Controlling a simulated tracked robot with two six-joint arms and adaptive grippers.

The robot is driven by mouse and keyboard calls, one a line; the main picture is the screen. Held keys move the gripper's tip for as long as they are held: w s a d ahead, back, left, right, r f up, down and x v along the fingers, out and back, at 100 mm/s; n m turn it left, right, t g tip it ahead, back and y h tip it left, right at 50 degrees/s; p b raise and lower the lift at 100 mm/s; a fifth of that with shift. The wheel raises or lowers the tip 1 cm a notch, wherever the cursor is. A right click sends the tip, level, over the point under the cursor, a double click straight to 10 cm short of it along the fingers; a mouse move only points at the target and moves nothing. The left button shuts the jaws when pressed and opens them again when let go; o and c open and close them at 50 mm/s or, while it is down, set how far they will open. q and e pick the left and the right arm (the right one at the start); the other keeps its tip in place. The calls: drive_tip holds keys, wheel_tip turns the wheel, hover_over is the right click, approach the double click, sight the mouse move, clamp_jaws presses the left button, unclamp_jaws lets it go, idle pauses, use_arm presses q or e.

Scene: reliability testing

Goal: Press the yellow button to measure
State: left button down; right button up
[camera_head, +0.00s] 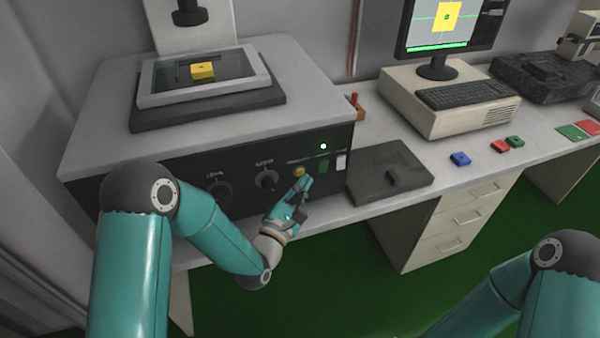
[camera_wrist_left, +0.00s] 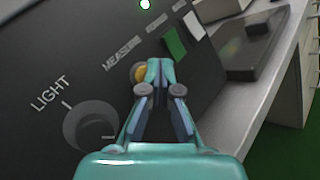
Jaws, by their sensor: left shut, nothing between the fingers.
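The yellow button (camera_head: 299,171) sits on the dark front panel (camera_head: 230,185) of the measuring machine, below the label MEASURE. It also shows in the left wrist view (camera_wrist_left: 139,74), partly covered by my fingertips. My left gripper (camera_head: 304,183) is shut and empty, with its tips just in front of the button and slightly to its right. I cannot tell whether the tips touch it. My right arm shows at the lower right of the head view, but its gripper is out of view.
The LIGHT knob (camera_wrist_left: 90,128) is left of the button. A green switch (camera_wrist_left: 175,42) and a white switch (camera_wrist_left: 194,26) are to its right. A yellow block (camera_head: 203,71) lies on the machine's stage. A dark flat box (camera_head: 400,165) stands on the table right of the machine.

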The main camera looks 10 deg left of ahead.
use_arm(q)
drive_tip(key=shift+w+a, duration=0.1)
idle(0.3)
drive_tip(key=shift+w+a+b, duration=0.15)
drive_tip(key=shift+w+b, duration=0.1)
drive_tip(key=shift+b, duration=0.15)
drive_tip(key=shift+w+a, duration=0.15)
drive_tip(key=shift+w, duration=0.2)
idle(0.5)
drive_tip(key=shift+s+b, duration=0.1)
drive_tip(key=shift+b, duration=0.25)
drive_tip(key=shift+s+d+b, duration=0.35)
drive_tip(key=shift+s+b, duration=0.05)
drive_tip(key=shift+s, duration=0.2)
drive_tip(key=s, duration=0.1)
drive_tip(key=s+d+b, duration=0.1)
drive_tip(key=s, duration=0.1)
drive_tip(key=s+d+b, duration=0.1)
drive_tip(key=shift+s+d, duration=0.2)
drive_tip(key=shift+s, duration=0.05)
